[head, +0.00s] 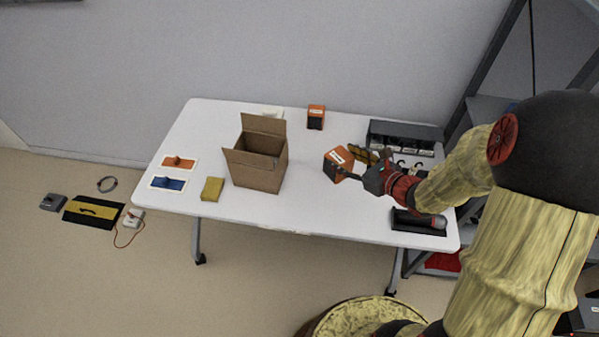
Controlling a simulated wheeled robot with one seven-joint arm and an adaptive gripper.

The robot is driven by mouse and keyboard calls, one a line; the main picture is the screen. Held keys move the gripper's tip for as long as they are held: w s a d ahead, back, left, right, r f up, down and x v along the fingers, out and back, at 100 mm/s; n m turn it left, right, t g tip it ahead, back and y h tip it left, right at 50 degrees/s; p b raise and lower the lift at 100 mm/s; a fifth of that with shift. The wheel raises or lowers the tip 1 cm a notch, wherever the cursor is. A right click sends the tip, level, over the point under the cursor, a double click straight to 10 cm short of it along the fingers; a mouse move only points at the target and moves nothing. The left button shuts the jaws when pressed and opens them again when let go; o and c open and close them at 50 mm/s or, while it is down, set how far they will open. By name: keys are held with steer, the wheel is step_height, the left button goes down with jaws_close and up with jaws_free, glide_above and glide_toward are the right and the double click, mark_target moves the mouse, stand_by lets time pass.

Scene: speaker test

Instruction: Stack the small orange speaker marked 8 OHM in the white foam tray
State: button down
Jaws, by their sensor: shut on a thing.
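My gripper (354,167) reaches in from the right and is shut on an orange and black speaker (336,161), which appears tilted. It has a pale label, too small to read. I cannot tell whether the speaker touches the table. A second, upright orange and black speaker (316,112) stands at the back edge; its marking is also unreadable. A whitish item (268,111) at the back, behind the cardboard box, may be the white foam tray. It is mostly hidden by the box flap.
An open cardboard box (256,174) stands left of the held speaker on the white table (300,213). A yellow block (212,189) lies left of it. A dark rack (404,136) is at back right, a black tray (405,222) at front right. The front middle is clear.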

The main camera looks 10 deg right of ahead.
steer(key=shift+s+a+f, duration=0.1)
steer(key=shift+s+f, duration=0.1)
steer(key=shift+f, duration=0.1)
steer(key=shift+w+f, duration=0.15)
steer(key=shift+w+a+f+b, duration=0.25)
steer(key=shift+w+f+b, duration=0.95)
steer(key=shift+w+f, duration=1)
steer(key=shift+w+a+f+b, duration=0.25)
steer(key=shift+w+f+b, duration=0.9)
steer(key=shift+w+f, duration=1.05)
steer(key=shift+w+a+f+b, duration=0.25)
steer(key=shift+w+f+b, duration=0.95)
steer(key=shift+w+f, duration=1)
steer(key=shift+w+r, duration=0.15)
steer(key=c, duration=1.2)
jaws_free()
steer(key=shift+c, duration=0.2)
steer(key=o, duration=0.4)
steer(key=shift+o, duration=0.2)
